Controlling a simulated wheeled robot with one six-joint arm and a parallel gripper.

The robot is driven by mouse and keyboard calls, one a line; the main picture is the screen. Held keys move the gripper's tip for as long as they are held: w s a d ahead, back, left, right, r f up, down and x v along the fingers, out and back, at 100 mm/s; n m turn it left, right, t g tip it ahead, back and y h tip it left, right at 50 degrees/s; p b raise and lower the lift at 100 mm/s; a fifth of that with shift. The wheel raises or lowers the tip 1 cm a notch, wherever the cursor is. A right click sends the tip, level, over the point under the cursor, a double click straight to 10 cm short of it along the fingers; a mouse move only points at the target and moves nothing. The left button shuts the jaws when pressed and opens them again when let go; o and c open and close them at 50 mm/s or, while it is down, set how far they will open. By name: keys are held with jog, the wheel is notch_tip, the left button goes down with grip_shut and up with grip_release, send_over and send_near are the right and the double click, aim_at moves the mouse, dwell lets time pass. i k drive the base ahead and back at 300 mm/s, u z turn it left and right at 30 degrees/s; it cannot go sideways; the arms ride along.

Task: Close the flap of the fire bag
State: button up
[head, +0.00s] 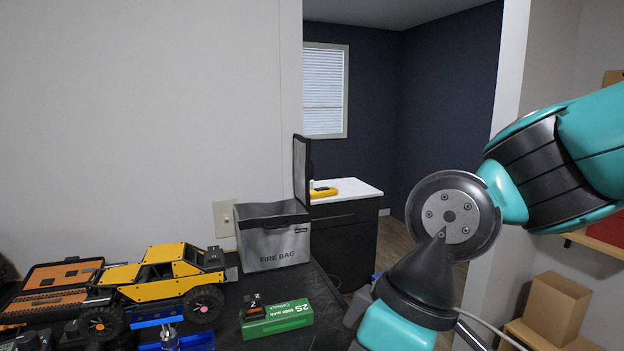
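The fire bag (272,248) is a silver-grey box-shaped bag labelled "FIRE BAG", standing upright at the back of the dark workbench. Its top is open and shows a dark inside. Its flap (301,170) is dark and stands up almost vertically from the bag's right side. My arm, teal and black, fills the right of the head view and is apart from the bag. My gripper is not visible; the arm runs out of the bottom of the picture.
A yellow crawler (170,275) stands left of the bag. A green battery box (277,319) lies in front of the bag, with a small black item (253,308) by it. An orange-and-black case (58,285) lies at far left. A wall is close behind the bag.

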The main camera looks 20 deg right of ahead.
aim_at(302, 146)
jog(key=z, duration=2.05)
jog(key=i, duration=1.75)
jog(key=u, duration=3.05)
